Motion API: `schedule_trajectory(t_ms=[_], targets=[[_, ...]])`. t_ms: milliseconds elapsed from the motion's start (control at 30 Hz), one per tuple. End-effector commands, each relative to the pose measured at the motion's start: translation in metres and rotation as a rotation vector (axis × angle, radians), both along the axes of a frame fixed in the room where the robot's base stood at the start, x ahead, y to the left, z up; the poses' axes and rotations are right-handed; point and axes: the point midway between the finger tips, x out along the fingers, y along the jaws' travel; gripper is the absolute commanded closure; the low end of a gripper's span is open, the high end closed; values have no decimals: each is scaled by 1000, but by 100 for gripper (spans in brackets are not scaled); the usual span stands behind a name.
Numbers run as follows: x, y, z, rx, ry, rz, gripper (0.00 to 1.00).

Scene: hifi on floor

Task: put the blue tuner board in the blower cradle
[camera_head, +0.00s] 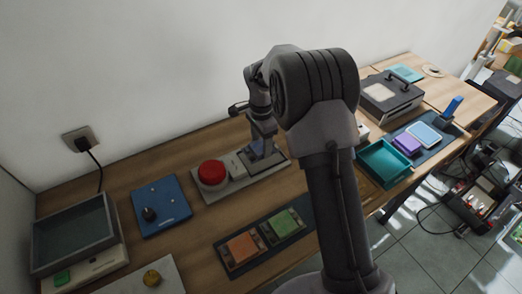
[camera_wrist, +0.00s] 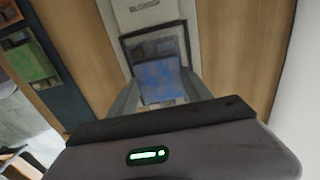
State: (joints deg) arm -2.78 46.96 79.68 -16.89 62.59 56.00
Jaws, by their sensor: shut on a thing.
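My gripper (camera_head: 262,132) is shut on the blue tuner board (camera_wrist: 160,82), with one finger at each side of it in the wrist view. The board is at the dark-framed blower cradle (camera_wrist: 127,48) and overlaps its near part in that view. I cannot tell whether the board is seated in the cradle or held just above it. In the head view the cradle is on the light grey base plate (camera_head: 217,192), below my gripper, and is partly hidden by it.
A red dome button (camera_head: 212,173) is on the same plate. A dark tray with an orange board (camera_head: 243,247) and a green board (camera_head: 287,221) lies in front. A blue panel with a knob (camera_head: 160,206) is left, and a teal bin (camera_head: 383,163) is right.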

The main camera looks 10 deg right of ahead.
Motion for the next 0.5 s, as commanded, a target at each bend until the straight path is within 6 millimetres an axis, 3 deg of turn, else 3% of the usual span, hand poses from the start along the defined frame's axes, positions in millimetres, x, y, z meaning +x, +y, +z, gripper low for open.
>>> schedule_trajectory(t_ms=[200, 500], targets=[[3, 0, -38, -1, 0, 1, 85], [2, 0, -39, -1, -1, 1, 85]])
